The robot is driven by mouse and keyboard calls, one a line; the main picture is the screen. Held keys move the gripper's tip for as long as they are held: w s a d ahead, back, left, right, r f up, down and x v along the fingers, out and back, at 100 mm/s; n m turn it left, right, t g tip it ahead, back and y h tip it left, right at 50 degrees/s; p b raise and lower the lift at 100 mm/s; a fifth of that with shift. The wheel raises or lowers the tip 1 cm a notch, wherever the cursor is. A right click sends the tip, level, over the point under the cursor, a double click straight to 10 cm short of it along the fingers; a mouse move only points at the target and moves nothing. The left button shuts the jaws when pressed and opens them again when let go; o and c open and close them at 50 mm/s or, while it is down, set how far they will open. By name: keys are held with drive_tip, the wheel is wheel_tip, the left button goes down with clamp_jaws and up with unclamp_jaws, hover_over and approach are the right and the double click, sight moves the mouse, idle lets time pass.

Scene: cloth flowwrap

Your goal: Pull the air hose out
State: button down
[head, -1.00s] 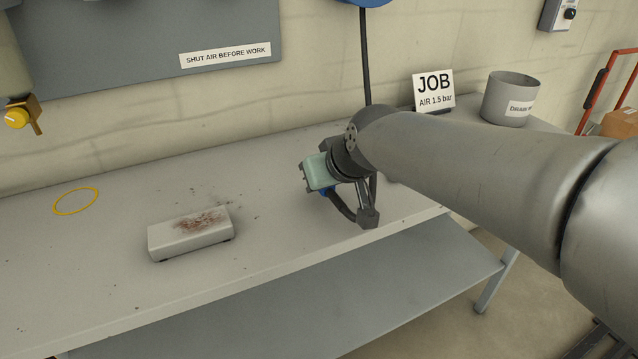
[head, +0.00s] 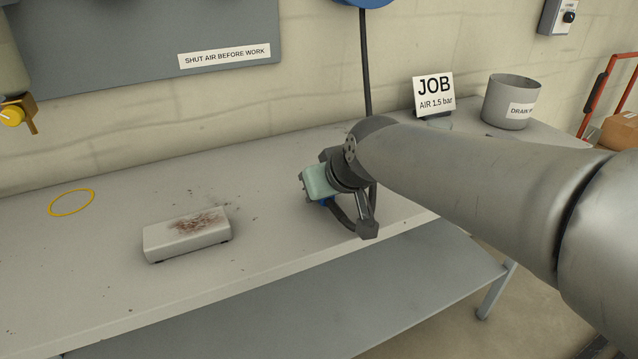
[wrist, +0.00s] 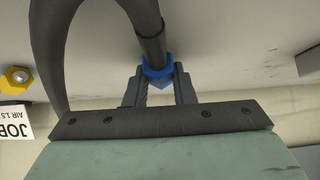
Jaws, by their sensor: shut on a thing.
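The air hose shows as a dark hose (wrist: 140,22) in the wrist view, ending in a blue fitting (wrist: 158,70). My gripper (wrist: 158,84) is shut on that blue fitting, with one finger on each side of it. In the head view my gripper (head: 325,200) hangs over the right part of the bench, near its front edge. A bit of blue (head: 327,201) shows beside it there. A dark hose (head: 366,75) runs down from a blue thing (head: 362,2) at the top and passes behind my arm. Its upper part is out of frame.
A grey block (head: 187,236) with a reddish smear and a yellow ring (head: 72,202) lie on the bench (head: 110,290) to the left. A JOB card (head: 434,93) and a grey bin (head: 511,102) stand behind my arm. The front middle of the bench is clear.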

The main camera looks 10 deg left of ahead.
drive_tip(key=c, duration=1.1)
unclamp_jaws()
drive_tip(key=shift+c, duration=0.2)
drive_tip(key=r+p, duration=0.8)
drive_tip(key=shift+w+a+r, duration=0.1)
drive_tip(key=shift+a+r, duration=0.15)
drive_tip(key=w+a+r+h+p, duration=0.1)
drive_tip(key=a+r+p, duration=0.2)
drive_tip(key=r+p, duration=0.2)
drive_tip(key=w+a+r+n+t+p, duration=0.1)
drive_tip(key=w+a+r+p, duration=0.1)
drive_tip(key=r+p, duration=0.3)
drive_tip(key=w+a+r+h+p, duration=0.1)
drive_tip(key=a+r+p, duration=0.3)
drive_tip(key=r, duration=0.6)
drive_tip(key=shift+w+t+h+p, duration=0.2)
drive_tip(key=shift+t+h+p, duration=0.15)
drive_tip(key=shift+p, duration=0.75)
